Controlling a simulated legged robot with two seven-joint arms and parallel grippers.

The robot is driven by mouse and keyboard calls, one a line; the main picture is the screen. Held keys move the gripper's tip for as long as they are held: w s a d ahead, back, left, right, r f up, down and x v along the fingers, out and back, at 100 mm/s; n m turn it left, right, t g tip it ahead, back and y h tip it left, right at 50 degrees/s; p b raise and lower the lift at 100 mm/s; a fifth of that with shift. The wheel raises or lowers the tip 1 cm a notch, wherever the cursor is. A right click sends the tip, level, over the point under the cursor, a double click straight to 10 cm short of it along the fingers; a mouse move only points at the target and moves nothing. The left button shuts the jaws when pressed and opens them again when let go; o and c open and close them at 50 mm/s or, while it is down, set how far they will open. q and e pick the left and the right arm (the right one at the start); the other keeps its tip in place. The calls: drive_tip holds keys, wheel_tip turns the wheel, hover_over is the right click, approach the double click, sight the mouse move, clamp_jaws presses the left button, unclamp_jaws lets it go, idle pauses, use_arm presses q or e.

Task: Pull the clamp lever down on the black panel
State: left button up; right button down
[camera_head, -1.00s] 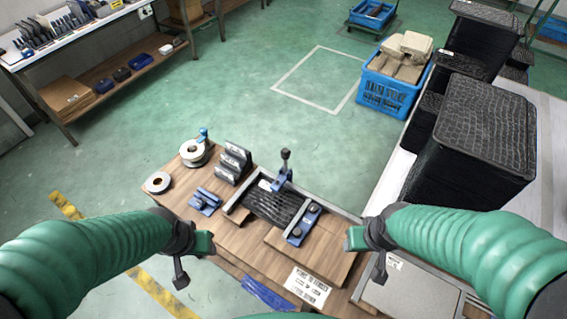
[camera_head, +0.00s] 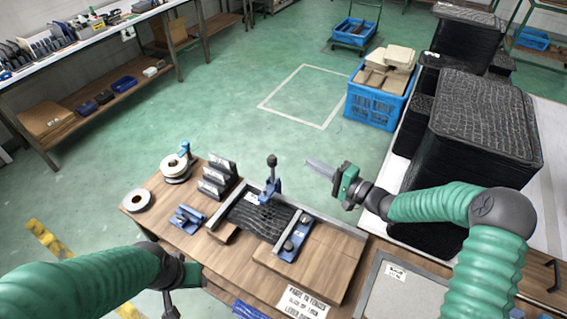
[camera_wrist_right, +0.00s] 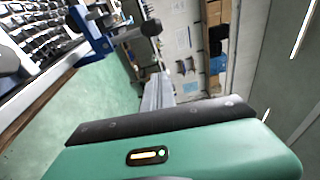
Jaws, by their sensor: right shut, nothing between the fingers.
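The black panel (camera_head: 258,222) lies in a metal-railed fixture on the wooden table. The clamp lever (camera_head: 271,162), with a black knob, stands upright on a blue clamp (camera_head: 270,188) at the panel's far edge. In the right wrist view the lever's knob (camera_wrist_right: 151,27) and part of the panel (camera_wrist_right: 35,28) show at the upper left. My right gripper (camera_head: 309,164) is shut and empty, right of the lever and apart from it, its fingers pointing left. The fingers also show in the right wrist view (camera_wrist_right: 157,92). My left gripper (camera_head: 185,278) hangs by the table's left front edge; its jaws are unclear.
A second blue clamp (camera_head: 293,240) sits at the panel's right side. Black holders (camera_head: 218,180), a blue part (camera_head: 187,217) and tape rolls (camera_head: 138,201) stand to the left. Stacked black panels (camera_head: 480,125) rise at the right. A blue crate (camera_head: 376,105) stands on the floor beyond.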

sight(273, 171)
drive_tip(key=shift+w+a, duration=0.1)
drive_tip(key=shift+a, duration=0.2)
drive_tip(key=w+a+p, duration=0.1)
drive_tip(key=w+a, duration=0.2)
drive_tip(key=a, duration=0.5)
drive_tip(key=shift+a, duration=0.3)
drive_tip(key=shift+w, duration=0.15)
